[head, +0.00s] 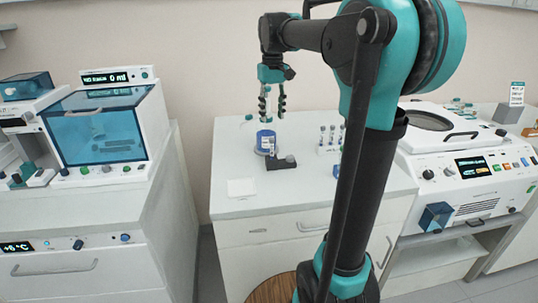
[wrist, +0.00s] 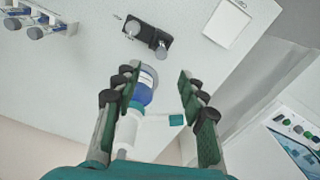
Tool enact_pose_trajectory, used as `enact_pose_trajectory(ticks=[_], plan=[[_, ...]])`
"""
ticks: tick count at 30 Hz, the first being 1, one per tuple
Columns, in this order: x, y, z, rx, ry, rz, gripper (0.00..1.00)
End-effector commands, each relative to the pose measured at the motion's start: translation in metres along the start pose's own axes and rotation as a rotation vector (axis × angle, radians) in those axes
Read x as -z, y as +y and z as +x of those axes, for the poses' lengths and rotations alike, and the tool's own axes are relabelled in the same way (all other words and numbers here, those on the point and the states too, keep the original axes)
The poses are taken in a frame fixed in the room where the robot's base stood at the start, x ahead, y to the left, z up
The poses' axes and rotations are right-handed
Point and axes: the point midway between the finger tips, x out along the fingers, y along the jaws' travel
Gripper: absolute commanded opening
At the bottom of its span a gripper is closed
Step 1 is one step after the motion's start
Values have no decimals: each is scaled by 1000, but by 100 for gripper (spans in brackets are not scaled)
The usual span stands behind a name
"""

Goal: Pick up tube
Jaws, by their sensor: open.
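My gripper (head: 271,112) is open and points down above the back of the white counter. In the head view, a slim pale tube (head: 264,104) shows between its fingers, above a blue-and-white round container (head: 266,143). In the wrist view, the open gripper (wrist: 158,88) has a pale tube-like body (wrist: 128,134) between its fingers, nearer the left one. The blue container (wrist: 140,92) lies beyond it. I cannot tell whether any finger touches the tube. Its lower end is hard to make out.
A black device (head: 282,163) sits in front of the container. A white square pad (head: 241,187) lies left on the counter (head: 300,190). A rack of tubes (head: 330,140) stands to the right. Machines flank the counter: a blue-windowed one (head: 108,130) and a round-lidded one (head: 465,160).

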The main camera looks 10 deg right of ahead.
Motion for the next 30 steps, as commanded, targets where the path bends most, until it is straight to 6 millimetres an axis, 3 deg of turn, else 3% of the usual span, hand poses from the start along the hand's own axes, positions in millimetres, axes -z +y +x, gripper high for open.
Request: enact_pose_trajectory(ticks=[9, 20, 30], plan=[[0, 0, 63, 0, 1, 1, 42], [0, -1, 93, 0, 1, 1, 42], [1, -3, 136, 0, 1, 1, 42]])
